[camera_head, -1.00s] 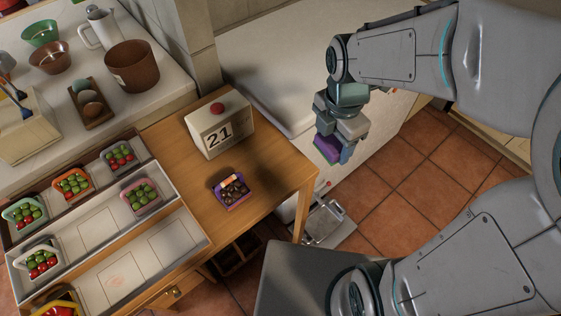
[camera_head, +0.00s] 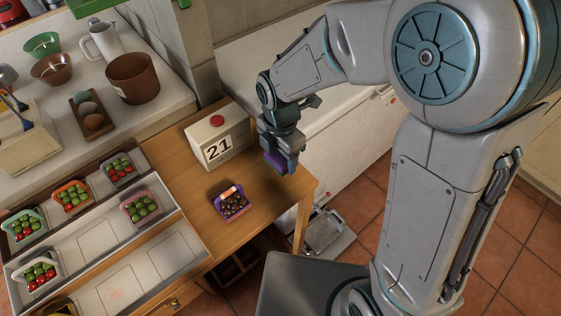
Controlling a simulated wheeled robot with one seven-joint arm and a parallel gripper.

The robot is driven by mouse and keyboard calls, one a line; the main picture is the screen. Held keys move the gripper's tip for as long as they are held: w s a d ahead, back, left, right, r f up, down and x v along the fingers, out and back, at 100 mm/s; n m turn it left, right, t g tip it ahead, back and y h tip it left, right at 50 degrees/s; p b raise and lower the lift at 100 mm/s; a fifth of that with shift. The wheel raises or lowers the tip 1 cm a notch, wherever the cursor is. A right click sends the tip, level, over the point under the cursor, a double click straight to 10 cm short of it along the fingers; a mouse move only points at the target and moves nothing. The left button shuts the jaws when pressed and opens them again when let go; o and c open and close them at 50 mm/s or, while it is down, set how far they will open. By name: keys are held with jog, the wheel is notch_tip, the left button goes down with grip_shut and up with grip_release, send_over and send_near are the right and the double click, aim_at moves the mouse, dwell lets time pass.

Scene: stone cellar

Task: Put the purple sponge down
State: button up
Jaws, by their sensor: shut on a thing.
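The purple sponge (camera_head: 274,160) is a small purple block held in my gripper (camera_head: 281,160). My gripper points down and is shut on the sponge. It hangs over the right part of the wooden table (camera_head: 262,200), right of the calendar box. The sponge appears to be above the tabletop, but I cannot tell the exact gap. The gripper's fingers hide part of the sponge.
A white box marked 21 (camera_head: 217,140) with a red knob stands close left of my gripper. A small purple basket (camera_head: 231,203) of dark items sits in front. A divided tray (camera_head: 150,272) with several fruit baskets is at left. Bare wood lies right of the purple basket.

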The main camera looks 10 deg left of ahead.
aim_at(280, 165)
jog(key=shift+f, duration=2)
jog(key=shift+f, duration=0.15)
jog(key=o, duration=0.9)
